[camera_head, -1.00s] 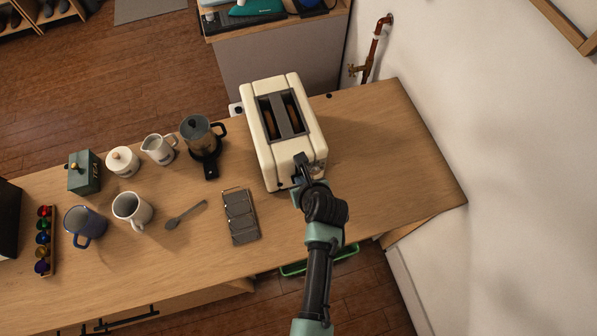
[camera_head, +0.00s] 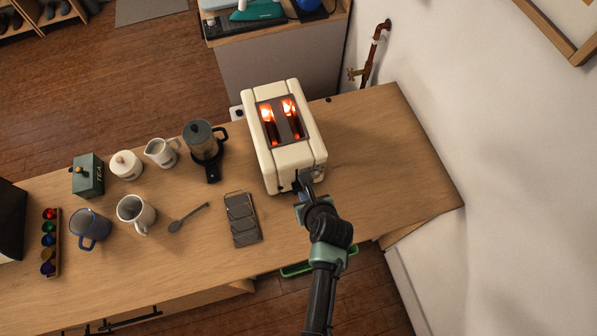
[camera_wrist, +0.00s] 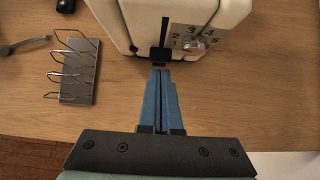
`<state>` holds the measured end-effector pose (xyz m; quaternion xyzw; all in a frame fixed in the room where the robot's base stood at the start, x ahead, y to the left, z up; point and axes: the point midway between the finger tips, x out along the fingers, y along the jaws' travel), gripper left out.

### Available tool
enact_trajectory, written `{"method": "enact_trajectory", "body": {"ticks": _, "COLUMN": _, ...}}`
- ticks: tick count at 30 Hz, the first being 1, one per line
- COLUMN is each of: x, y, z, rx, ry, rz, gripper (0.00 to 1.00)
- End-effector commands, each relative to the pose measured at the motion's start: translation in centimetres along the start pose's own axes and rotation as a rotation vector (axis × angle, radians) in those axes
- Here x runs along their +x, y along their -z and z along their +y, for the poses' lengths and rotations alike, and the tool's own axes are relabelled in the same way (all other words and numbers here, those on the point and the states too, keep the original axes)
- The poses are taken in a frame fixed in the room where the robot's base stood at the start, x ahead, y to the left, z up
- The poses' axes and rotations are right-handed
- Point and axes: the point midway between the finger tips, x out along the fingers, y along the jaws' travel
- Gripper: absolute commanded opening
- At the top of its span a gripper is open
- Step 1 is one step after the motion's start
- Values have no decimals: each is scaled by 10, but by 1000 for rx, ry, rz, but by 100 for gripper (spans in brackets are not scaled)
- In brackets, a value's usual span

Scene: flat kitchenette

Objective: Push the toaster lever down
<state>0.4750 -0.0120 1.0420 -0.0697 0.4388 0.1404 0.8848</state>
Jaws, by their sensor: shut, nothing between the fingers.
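The cream toaster (camera_head: 297,155) stands on the wooden counter, and its two slots glow orange-red. In the wrist view the toaster's front face (camera_wrist: 137,27) shows a dark vertical lever slot, with the black lever (camera_wrist: 161,54) at its low end. A numbered dial (camera_wrist: 194,38) is to the right of the slot. My gripper (camera_head: 304,180) is at the toaster's front; its blue fingers (camera_wrist: 160,74) are together with nothing between them. The fingertips are right at the lever; I cannot tell whether they touch it.
A wire toast rack (camera_head: 242,219) and a spoon (camera_head: 188,217) lie left of my gripper. The counter (camera_head: 385,150) right of the toaster is clear, up to the wall.

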Motion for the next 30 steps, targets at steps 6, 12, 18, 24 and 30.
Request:
{"method": "enact_trajectory", "body": {"ticks": 6, "x": -24, "y": 1, "z": 0, "rx": 1, "ry": 2, "rz": -1, "gripper": 0}}
{"method": "enact_trajectory", "body": {"ticks": 12, "x": -56, "y": 2, "z": -1, "rx": 2, "ry": 3, "rz": -1, "gripper": 0}}
{"method": "enact_trajectory", "body": {"ticks": 18, "x": -89, "y": 2, "z": -1, "rx": 2, "ry": 3, "rz": -1, "gripper": 0}}
{"method": "enact_trajectory", "body": {"ticks": 24, "x": -114, "y": 2, "z": 0, "rx": 2, "ry": 2, "rz": -1, "gripper": 0}}
{"method": "enact_trajectory", "body": {"ticks": 30, "x": -126, "y": 1, "z": 0, "rx": 1, "ry": 1, "rz": -1, "gripper": 0}}
